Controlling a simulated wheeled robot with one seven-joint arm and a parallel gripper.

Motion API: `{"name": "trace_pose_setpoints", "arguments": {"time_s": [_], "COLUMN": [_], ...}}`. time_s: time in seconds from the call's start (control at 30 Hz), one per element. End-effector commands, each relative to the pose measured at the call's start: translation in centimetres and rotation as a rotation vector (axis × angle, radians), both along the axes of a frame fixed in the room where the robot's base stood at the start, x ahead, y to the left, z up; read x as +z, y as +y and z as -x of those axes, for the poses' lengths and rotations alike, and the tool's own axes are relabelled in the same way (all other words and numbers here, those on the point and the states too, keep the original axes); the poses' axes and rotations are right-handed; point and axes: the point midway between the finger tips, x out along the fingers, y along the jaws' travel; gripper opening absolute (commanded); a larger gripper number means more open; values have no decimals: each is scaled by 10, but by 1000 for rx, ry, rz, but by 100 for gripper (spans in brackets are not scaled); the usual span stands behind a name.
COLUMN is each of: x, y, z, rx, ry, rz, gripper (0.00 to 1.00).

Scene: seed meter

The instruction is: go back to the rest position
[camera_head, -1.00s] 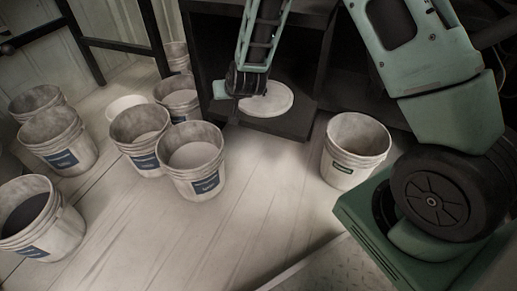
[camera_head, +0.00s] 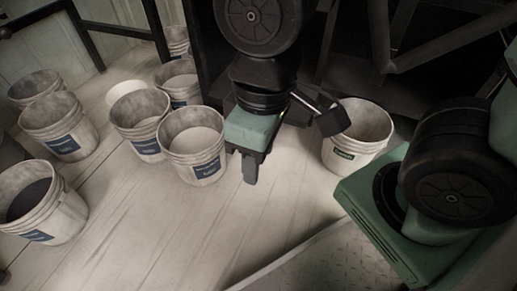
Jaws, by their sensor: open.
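My gripper (camera_head: 251,166) hangs from my arm in the middle of the view, pointing down over the plank floor. It is open, and I see nothing held in it. It is just right of a white bucket with pale contents (camera_head: 193,143) in the picture. The round pale plate on the dark stand is hidden behind my arm.
Several white buckets stand at the left, including one with dark contents (camera_head: 40,206) and one with a blue label (camera_head: 140,122). A white bowl (camera_head: 122,90) sits behind them. Dark frames (camera_head: 430,50) stand at the back right. The front floor (camera_head: 180,235) is clear.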

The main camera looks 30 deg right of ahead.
Motion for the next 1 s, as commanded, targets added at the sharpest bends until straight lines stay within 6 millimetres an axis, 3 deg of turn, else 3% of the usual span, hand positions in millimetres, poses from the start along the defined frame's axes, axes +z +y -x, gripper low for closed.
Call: {"name": "trace_pose_setpoints", "arguments": {"time_s": [0.13,0.37,1.0], "x": [0,38,237], "y": [0,1,1], "z": [-1,-1,-1], "rx": [-1,-2,-2], "ry": [0,-1,0], "rz": [-1,-2,-3], "gripper": [46,46,46]}}
